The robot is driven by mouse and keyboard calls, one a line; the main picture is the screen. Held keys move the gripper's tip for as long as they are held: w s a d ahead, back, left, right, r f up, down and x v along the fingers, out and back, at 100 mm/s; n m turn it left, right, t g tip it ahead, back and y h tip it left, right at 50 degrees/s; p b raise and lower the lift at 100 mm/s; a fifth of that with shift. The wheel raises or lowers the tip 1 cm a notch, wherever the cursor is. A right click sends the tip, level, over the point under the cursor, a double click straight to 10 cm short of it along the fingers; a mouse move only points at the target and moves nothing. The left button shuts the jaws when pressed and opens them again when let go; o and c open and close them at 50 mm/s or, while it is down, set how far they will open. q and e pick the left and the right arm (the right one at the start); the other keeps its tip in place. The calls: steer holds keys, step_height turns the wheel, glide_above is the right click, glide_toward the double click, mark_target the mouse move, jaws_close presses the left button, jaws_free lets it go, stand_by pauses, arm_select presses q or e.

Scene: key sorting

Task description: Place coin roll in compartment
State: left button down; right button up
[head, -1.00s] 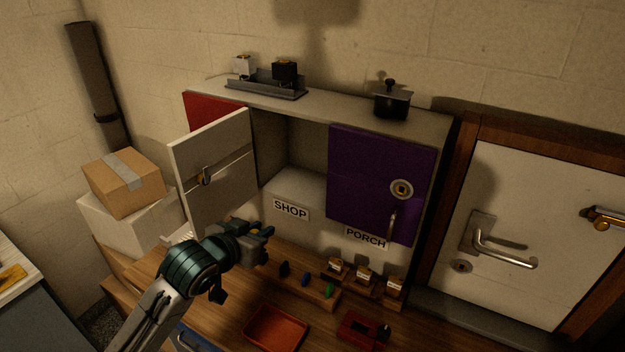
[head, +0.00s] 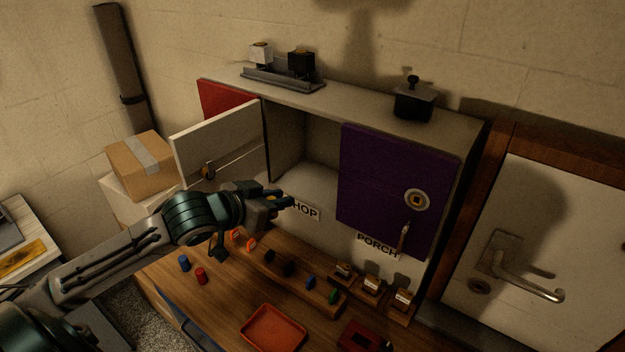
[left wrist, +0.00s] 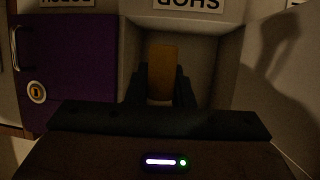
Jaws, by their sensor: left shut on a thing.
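My left gripper (head: 280,200) is in front of the open SHOP compartment (head: 318,150), over the left part of its label. In the left wrist view the gripper (left wrist: 163,85) is shut on a tan-orange upright piece, apparently the coin roll (left wrist: 163,65), with the compartment behind it. The coin roll is not clear in the head view. The white compartment door (head: 225,140) stands open on the left. The purple PORCH door (head: 395,190) is shut; it also shows in the left wrist view (left wrist: 75,70). My right gripper is out of view.
Key blocks on a wooden rack (head: 300,278), an orange tray (head: 273,328) and a dark red box (head: 362,337) are on the bench below. A blue (head: 184,263) and a red cylinder (head: 201,276) stand at left. A black box (head: 414,102) sits on the cabinet top.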

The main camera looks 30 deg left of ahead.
arm_select(q)
steer(key=p, duration=0.4)
glide_above(309, 192)
steer(key=shift+d+f, duration=0.1)
steer(key=shift+f, duration=0.45)
steer(key=shift+w+f, duration=0.15)
steer(key=shift+f, duration=0.05)
step_height(309, 192, down, 3)
steer(key=shift+r+p, duration=0.1)
steer(key=shift+p, duration=0.65)
steer(key=shift+f, duration=0.3)
steer(key=c, duration=1.3)
jaws_free()
steer(key=shift+f, duration=0.1)
